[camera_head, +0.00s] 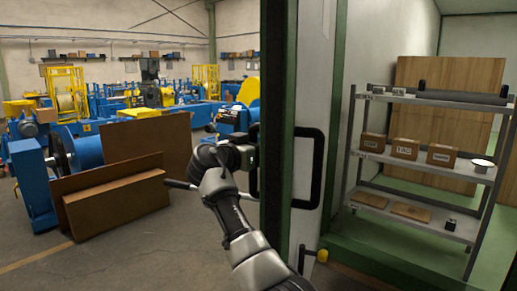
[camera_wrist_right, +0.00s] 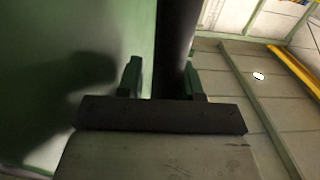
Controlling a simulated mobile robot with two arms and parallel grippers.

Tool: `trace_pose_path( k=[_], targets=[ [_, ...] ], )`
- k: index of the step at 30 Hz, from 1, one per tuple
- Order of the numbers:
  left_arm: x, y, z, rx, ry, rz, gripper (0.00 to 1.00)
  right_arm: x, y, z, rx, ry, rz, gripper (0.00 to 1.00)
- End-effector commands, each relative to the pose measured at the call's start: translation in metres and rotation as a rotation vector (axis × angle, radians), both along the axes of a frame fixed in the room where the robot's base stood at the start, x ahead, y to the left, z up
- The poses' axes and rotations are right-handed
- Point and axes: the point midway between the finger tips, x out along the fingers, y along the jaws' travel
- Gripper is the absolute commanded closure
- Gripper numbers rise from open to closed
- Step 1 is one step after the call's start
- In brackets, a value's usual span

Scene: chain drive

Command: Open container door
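The container door (camera_head: 318,95) stands open and is seen nearly edge-on, with a green frame and a pale face. A black loop handle (camera_head: 316,190) is on its right side. Another dark handle part shows at the left, by my right gripper (camera_head: 250,158), whose fingers are mostly hidden there. In the right wrist view, a thick dark bar (camera_wrist_right: 174,45) runs between the two green fingers of my right gripper (camera_wrist_right: 163,78). The right finger is close to the bar, and a narrow gap shows at the left finger. My left gripper is not in view.
A metal shelf (camera_head: 424,103) with small boxes stands inside the container at right. A yellow-tipped lever (camera_head: 322,255) is low by the door. Brown boards (camera_head: 115,195) and blue machines (camera_head: 85,152) stand at left, with bare floor in front.

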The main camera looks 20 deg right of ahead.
Motion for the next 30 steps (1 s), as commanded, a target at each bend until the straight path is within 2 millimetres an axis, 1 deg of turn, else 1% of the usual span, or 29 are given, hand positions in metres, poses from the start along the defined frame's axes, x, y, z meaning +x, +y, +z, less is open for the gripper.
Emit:
trace_pose_path(
  k=[1,6,12,15,22,29,30],
  targets=[
    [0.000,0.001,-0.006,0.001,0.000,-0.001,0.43,-0.004,0.007,-0.003,0.001,-0.001,0.002,0.64],
    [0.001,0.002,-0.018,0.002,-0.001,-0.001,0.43,-0.022,0.031,-0.004,0.001,-0.003,0.002,0.64],
    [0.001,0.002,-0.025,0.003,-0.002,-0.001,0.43,-0.038,0.049,-0.001,0.001,-0.003,0.000,0.64],
    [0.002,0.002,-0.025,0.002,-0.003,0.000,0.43,-0.041,0.053,0.000,0.000,-0.001,-0.001,0.64],
    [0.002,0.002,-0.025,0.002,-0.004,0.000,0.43,-0.041,0.053,0.001,0.000,-0.001,-0.001,0.64],
    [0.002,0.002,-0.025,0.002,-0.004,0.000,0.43,-0.040,0.053,-0.002,-0.001,0.005,0.001,1.00],
    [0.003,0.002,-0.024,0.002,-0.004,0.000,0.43,-0.037,0.052,-0.008,-0.003,0.021,0.007,1.00]
  ],
)
